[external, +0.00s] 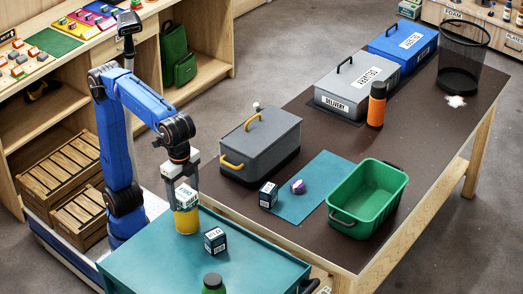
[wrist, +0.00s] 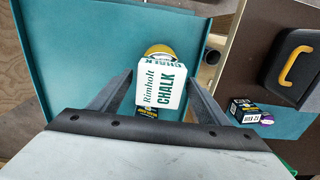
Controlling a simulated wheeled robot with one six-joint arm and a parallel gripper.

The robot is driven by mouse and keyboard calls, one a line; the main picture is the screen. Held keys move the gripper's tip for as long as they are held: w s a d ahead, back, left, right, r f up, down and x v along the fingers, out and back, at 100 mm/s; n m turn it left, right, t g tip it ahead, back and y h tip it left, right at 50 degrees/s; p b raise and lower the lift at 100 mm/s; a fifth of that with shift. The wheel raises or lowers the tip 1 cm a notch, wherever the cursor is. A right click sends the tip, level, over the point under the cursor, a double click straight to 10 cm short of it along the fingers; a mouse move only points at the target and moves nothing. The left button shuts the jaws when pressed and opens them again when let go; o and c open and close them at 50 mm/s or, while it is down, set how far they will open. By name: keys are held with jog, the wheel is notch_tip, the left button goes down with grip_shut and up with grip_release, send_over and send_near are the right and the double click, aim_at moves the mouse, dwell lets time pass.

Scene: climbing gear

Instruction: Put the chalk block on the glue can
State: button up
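The chalk block (external: 187,197) is a white box with green lettering, directly over the yellow glue can (external: 187,221), which stands on the teal surface. I cannot tell whether the block's underside touches the can. In the wrist view the chalk block (wrist: 162,86) sits between the two fingertips, and a yellow part of the can (wrist: 158,49) shows beyond it. In the external view my gripper (external: 184,187) points down at the can, and the block hides the can's top.
A dark blue box (external: 214,241) stands close right of the can. On the brown table are another dark box (external: 268,195), a purple item (external: 298,187), a green bin (external: 367,198) and a grey case (external: 260,145).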

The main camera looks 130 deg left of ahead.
aim_at(183, 193)
notch_tip(183, 193, up, 12)
jog(key=shift+r, duration=0.15)
dwell(0.7)
jog(key=s+a+f+t, duration=0.1)
jog(key=s+a+f, duration=0.2)
jog(key=s+f, duration=0.6)
jog(key=s+a+f+t, duration=0.2)
jog(key=s+a+f, duration=0.2)
jog(key=s+f, duration=0.5)
jog(key=s+a+f+t, duration=0.1)
jog(key=s+a+f, duration=0.3)
jog(key=s+f, duration=0.6)
notch_tip(183, 193, down, 7)
jog(key=shift+a+r+t, duration=0.2)
jog(key=shift+a+t, duration=0.05)
jog(key=shift+t, duration=0.15)
